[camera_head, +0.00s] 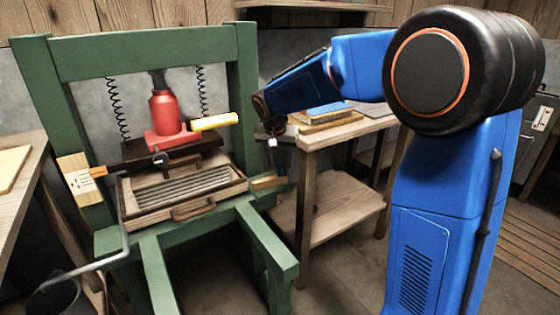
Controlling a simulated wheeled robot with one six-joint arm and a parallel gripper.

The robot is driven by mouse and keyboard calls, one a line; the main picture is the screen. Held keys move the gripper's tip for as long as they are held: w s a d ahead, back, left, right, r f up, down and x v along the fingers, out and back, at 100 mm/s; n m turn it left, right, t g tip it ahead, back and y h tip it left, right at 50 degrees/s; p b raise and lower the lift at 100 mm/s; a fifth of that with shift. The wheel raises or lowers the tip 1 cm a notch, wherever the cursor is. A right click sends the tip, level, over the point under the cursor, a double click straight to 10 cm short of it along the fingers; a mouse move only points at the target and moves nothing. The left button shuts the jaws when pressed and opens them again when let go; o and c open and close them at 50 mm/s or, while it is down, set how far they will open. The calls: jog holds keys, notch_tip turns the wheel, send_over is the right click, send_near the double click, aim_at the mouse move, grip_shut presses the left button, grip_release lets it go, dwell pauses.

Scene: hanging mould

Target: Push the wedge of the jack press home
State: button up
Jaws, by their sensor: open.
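The green jack press (145,62) stands at the left, with a red jack (164,112) and a yellow handle (215,122). What looks like the wedge is a light wooden piece (268,183) sticking out at the right side of the press, beside the mould tray (122,192). How deep it sits cannot be told. My gripper (275,150) hangs above this piece and seems apart from it. Its jaws are open, small and dark here, with a pale patch near them. No held object shows.
A wooden side table (318,138) with flat boards stands close behind my gripper, to the right. A bent grey bar (124,240) juts from the press at the left, over a dark bucket (55,298). Two springs hang in the frame.

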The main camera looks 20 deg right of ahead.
jog(key=shift+w+f, duration=0.1)
jog(key=shift+f, duration=0.15)
grip_shut()
jog(key=s+a, duration=0.2)
jog(key=a, duration=0.4)
jog(key=shift+a, duration=0.2)
grip_release()
jog(key=shift+s+a, duration=0.1)
jog(key=shift+a, duration=0.05)
jog(key=shift+r, duration=0.1)
